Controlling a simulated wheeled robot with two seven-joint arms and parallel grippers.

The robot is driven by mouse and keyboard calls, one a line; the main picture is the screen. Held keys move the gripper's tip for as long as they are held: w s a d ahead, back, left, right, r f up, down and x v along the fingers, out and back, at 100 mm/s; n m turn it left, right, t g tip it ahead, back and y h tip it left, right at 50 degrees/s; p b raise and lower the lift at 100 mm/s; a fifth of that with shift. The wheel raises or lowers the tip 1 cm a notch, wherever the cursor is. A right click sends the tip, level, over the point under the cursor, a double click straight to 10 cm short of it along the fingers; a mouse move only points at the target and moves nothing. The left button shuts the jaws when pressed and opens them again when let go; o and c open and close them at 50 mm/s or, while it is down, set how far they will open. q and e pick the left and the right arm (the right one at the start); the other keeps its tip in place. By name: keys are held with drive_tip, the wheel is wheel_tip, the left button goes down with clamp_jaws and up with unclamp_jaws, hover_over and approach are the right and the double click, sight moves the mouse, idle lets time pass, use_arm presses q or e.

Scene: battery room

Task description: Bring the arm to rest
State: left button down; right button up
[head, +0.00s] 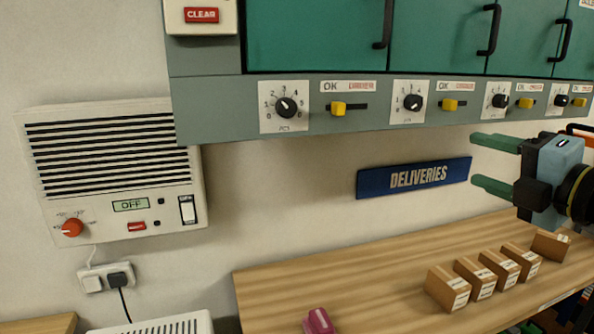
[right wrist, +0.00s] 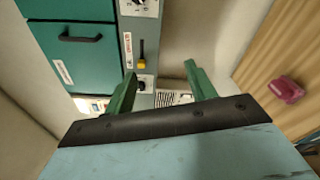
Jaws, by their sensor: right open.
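My right gripper (head: 482,163) is at the right of the head view, its two green fingers apart with nothing between them. It points left, in the air in front of the wall, below the teal cabinet and above the wooden shelf. In the right wrist view the gripper's fingers (right wrist: 160,92) also stand apart and empty. My left gripper is in neither view.
Above are teal lockers (head: 440,35) with black handles, knobs and yellow sliders. A blue DELIVERIES sign (head: 414,177) is on the wall. The wooden shelf (head: 370,285) bears several small cardboard boxes (head: 482,279) and a pink object (head: 318,321). A white heater panel (head: 115,175) hangs left.

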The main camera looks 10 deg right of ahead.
drive_tip(key=a+f+m+g+h, duration=0.15)
drive_tip(key=a+f+m, duration=0.45)
drive_tip(key=f, duration=0.6)
drive_tip(key=a+f+m+g+h, duration=0.15)
drive_tip(key=a+f+m, duration=0.45)
drive_tip(key=f, duration=0.6)
drive_tip(key=s+a+f+m+g, duration=0.2)
drive_tip(key=s+f+m+g, duration=0.35)
drive_tip(key=s+f, duration=0.5)
drive_tip(key=s+a+f+m+g, duration=0.2)
drive_tip(key=s+f+m+g, duration=0.35)
drive_tip(key=s+f, duration=0.5)
wheel_tip(320, 180, down, 29)
drive_tip(key=s+n+g+b, duration=0.1)
drive_tip(key=s+b, duration=0.1)
drive_tip(key=b, duration=0.1)
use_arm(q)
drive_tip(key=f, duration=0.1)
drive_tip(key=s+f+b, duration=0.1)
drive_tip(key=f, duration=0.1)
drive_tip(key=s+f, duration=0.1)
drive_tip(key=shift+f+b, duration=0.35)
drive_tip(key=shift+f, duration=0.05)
use_arm(e)
drive_tip(key=s+d+f+g, duration=0.1)
drive_tip(key=s+d+f, duration=0.2)
drive_tip(key=s+f, duration=1.1)
drive_tip(key=shift+s+d+f+n, duration=0.2)
drive_tip(key=shift+s+f+n, duration=0.1)
drive_tip(key=shift+s+f, duration=0.15)
